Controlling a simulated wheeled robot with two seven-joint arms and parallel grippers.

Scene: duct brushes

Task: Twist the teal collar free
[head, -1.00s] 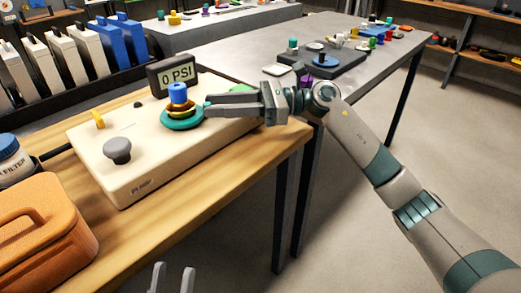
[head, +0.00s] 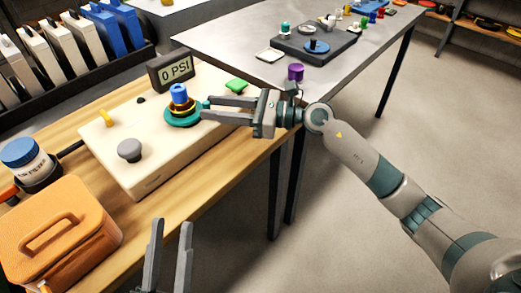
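The teal collar (head: 183,117) is a flat ring around the base of a fitting on the cream box. A brass-coloured ring (head: 181,105) and a blue cap (head: 179,92) stand above it. My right gripper (head: 206,106) is at the collar's right edge. Its two fingers are apart with nothing visible between them; whether a tip touches the collar I cannot tell. My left gripper (head: 170,223) is open and empty at the bottom of the view, in front of the table, well away from the collar.
The cream box (head: 165,165) carries a grey knob (head: 130,150), a yellow lever (head: 105,118), a green part (head: 236,87) and a display reading 0 PSI (head: 171,71). An orange case (head: 62,235) and a filter jar (head: 27,160) stand left. A grey table (head: 235,45) is behind.

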